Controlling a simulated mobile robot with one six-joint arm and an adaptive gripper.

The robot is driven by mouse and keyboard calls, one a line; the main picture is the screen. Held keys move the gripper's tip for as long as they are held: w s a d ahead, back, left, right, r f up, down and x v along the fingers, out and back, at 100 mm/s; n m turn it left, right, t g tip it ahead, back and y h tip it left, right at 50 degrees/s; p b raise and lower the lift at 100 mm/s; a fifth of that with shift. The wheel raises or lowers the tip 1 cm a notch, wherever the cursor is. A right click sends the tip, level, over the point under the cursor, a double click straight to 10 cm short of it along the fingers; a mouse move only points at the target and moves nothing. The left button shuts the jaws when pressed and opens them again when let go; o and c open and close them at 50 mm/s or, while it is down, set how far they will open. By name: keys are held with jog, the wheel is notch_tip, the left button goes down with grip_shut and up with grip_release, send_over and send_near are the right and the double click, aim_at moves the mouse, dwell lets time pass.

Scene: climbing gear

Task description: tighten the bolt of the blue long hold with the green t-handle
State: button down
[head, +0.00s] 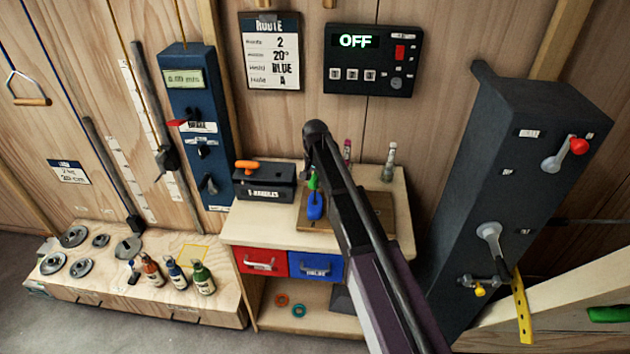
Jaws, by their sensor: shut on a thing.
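The blue long hold (316,207) lies on a brown board on top of the wooden cabinet, near the middle of the head view. The green t-handle (313,182) is right above it, its lower end at or close to the hold. My gripper (312,171) is at the top of the green t-handle and shut on it, mostly hidden by my dark arm. The bolt is hidden, and I cannot tell whether the tool's tip is seated in it.
A black t-handles box (264,185) with an orange handle stands left of the board (378,218). Red (262,262) and blue (316,267) drawers are below. Small bottles stand behind the board. A dark post (530,130) with levers rises at right.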

aim_at(315, 176)
jog(key=m, duration=0.5)
jog(key=shift+m, duration=1.7)
jog(key=shift+m, duration=0.8)
jog(key=m, duration=0.4)
jog(key=shift+m, duration=2.7)
jog(key=shift+r, duration=0.1)
jog(key=shift+r+p, duration=1.4)
jog(key=shift+p, duration=0.2)
